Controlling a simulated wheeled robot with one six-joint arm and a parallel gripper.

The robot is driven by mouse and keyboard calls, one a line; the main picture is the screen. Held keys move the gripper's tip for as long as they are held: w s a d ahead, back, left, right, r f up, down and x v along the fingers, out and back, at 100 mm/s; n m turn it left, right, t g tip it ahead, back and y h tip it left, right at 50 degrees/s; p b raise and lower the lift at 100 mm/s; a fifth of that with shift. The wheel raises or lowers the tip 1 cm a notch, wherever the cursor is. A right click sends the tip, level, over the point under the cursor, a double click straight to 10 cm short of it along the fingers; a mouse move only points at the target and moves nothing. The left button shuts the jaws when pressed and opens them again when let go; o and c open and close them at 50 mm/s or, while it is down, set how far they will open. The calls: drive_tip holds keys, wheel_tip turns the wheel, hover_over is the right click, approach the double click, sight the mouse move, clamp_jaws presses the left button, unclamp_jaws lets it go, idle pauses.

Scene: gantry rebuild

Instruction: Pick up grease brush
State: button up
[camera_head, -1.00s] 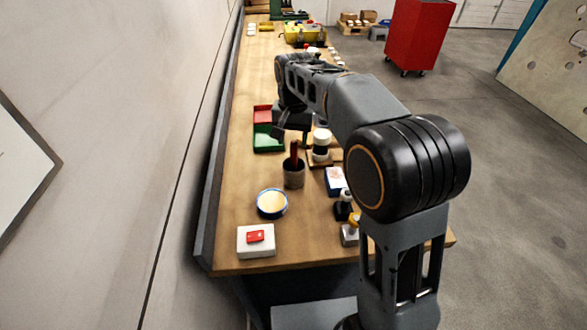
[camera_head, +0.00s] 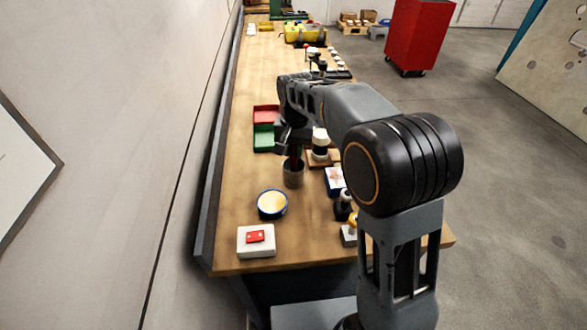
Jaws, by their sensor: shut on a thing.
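The grease brush (camera_head: 295,160) stands upright in a dark grey cup (camera_head: 293,176) on the bench; only a short stretch of its dark red handle shows between my gripper and the cup. My gripper (camera_head: 293,148) is right above the cup and shut on the handle. Its jaws hide the top of the handle, and the brush's lower end is hidden inside the cup.
Red and green bins (camera_head: 264,137) lie just behind and left of the cup. A blue-rimmed round tin (camera_head: 272,204) and a white box with a red top (camera_head: 256,240) are nearer. Bottles (camera_head: 320,147) and a blue-white box (camera_head: 334,181) stand to the right.

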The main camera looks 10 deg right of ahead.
clamp_jaws()
drive_tip(key=shift+r, duration=0.15)
